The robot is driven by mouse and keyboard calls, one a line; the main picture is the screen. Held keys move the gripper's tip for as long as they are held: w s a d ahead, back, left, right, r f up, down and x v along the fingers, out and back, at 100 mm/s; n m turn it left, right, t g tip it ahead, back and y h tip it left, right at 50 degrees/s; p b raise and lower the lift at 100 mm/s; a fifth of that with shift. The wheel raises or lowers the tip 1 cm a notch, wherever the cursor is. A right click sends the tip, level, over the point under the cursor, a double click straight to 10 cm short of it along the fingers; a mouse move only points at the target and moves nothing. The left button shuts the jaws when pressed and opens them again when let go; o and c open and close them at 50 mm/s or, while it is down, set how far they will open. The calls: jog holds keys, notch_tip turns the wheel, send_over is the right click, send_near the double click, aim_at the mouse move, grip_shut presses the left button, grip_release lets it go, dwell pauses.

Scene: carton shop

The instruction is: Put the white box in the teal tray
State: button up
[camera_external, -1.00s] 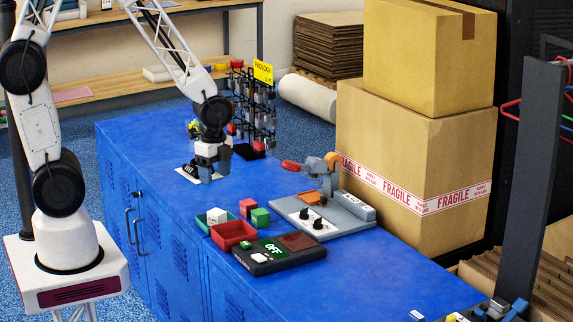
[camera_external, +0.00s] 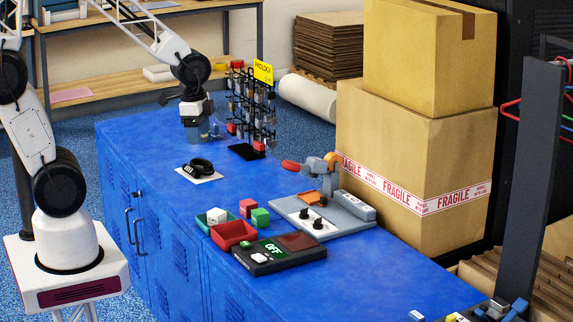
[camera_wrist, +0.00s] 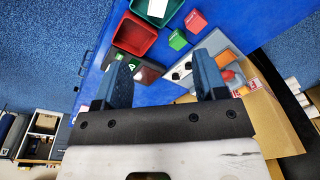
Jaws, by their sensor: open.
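The white box (camera_external: 216,215) sits inside the teal tray (camera_external: 203,226) on the blue bench. In the wrist view the white box (camera_wrist: 157,8) shows at the top edge, within the teal tray (camera_wrist: 176,12), both partly cut off. My gripper (camera_external: 203,134) is raised above the far left part of the bench, away from the tray. In the wrist view my gripper (camera_wrist: 165,72) has its two blue-grey fingers wide apart with nothing between them.
A red tray (camera_external: 233,235) adjoins the teal tray. Red (camera_external: 247,207) and green (camera_external: 260,217) blocks stand beside them.

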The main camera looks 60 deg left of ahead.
jog(key=s+a+r+n+t, duration=0.1)
jog(key=s+a+r+n, duration=0.2)
jog(key=s+r+n, duration=0.5)
jog(key=shift+s+a+r+t, duration=0.35)
jog(key=shift+s+r, duration=1.2)
jog(key=shift+r, duration=1.5)
